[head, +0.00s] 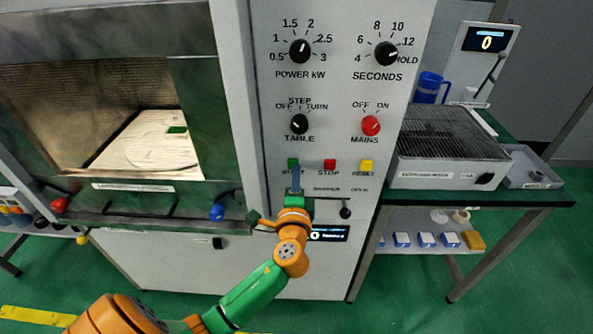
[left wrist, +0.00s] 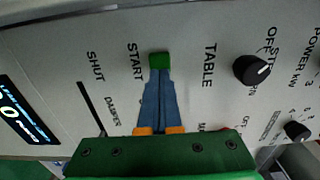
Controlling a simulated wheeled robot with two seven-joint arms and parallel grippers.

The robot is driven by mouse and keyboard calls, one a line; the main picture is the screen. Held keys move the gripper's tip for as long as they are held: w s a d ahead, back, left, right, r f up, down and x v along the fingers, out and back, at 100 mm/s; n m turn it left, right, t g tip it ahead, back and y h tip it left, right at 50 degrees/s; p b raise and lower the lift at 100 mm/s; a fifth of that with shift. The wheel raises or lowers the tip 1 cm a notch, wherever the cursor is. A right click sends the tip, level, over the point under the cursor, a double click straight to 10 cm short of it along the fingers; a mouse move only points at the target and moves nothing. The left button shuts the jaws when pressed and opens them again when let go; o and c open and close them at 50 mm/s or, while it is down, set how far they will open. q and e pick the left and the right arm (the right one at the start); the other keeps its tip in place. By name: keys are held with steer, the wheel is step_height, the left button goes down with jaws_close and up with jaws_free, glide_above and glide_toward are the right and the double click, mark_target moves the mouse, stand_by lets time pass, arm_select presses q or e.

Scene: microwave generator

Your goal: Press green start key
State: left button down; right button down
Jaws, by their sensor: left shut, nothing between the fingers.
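The green start key (head: 293,163) sits at the left of a row of keys on the generator's grey panel. It also shows in the left wrist view (left wrist: 159,60), beside the START label. My left gripper (head: 296,175) is shut and empty, its blue fingers pointing at the panel. In the left wrist view the fingertips (left wrist: 160,74) overlap the lower edge of the green key; I cannot tell whether they touch it. The gripper partly covers the START label in the head view. My right gripper is not in view.
A red stop key (head: 329,165) and a yellow reset key (head: 366,166) are to the right. Above are the black table knob (head: 299,124) and red mains knob (head: 371,125). A small display (head: 329,233) is below. The oven door (head: 120,203) is on the left.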

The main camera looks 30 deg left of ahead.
arm_select(q)
steer(key=shift+w+a, duration=0.1)
steer(key=shift+w, duration=0.1)
